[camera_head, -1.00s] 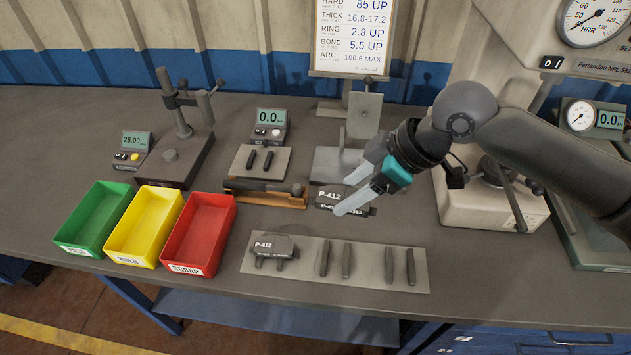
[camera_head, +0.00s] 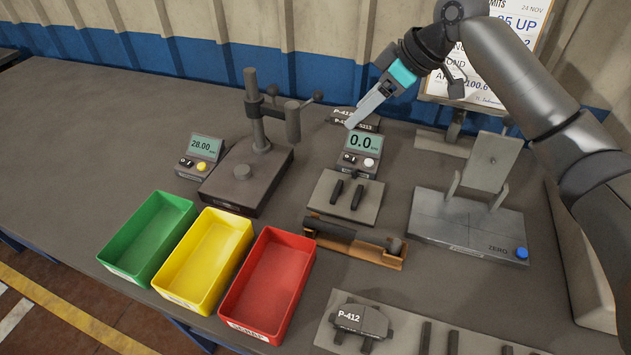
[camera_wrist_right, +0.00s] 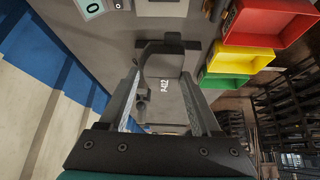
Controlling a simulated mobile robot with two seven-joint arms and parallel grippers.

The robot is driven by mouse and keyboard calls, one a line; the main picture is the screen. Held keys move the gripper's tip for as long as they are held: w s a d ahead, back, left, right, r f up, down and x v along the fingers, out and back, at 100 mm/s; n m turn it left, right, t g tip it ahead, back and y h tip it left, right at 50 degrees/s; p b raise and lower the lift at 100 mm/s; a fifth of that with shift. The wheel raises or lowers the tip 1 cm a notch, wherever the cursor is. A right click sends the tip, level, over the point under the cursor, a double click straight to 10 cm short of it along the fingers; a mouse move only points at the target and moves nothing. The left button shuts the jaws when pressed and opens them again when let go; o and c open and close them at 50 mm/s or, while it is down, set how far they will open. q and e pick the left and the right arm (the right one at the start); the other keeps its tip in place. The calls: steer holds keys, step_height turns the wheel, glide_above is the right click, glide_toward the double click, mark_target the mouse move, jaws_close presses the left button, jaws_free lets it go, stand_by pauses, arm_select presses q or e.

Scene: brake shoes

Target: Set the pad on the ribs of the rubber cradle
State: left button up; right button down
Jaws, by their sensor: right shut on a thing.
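My right gripper (camera_head: 352,123) is shut on a dark grey pad (camera_head: 342,116) marked P-412. It holds the pad raised, just behind the 0.0 display in the head view, partly hidden by the finger and display. In the right wrist view the pad (camera_wrist_right: 164,66) sits between the two fingers. The rubber cradle (camera_head: 325,203) is a grey plate with two black ribs (camera_head: 347,192), in front of that display. The ribs are bare, and the pad is apart from them. My left gripper is not in view.
A gauge stand (camera_head: 243,175) is to the left, a flat fixture (camera_head: 470,225) to the right. Green, yellow and red bins and a rack with another P-412 pad (camera_head: 362,320) are in front.

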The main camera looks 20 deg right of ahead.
step_height(320, 180, down, 20)
steer(key=b, duration=0.5)
steer(key=shift+w+r, duration=0.15)
steer(key=shift+r, duration=0.1)
steer(key=shift+f, duration=0.2)
steer(key=shift+r, duration=0.1)
steer(key=shift+f, duration=0.2)
steer(key=shift+c, duration=2.2)
jaws_free()
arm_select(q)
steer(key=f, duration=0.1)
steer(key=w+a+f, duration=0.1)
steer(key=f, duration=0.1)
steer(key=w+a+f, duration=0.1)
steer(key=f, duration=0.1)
arm_select(e)
steer(key=o, duration=0.3)
steer(key=shift+o, duration=0.2)
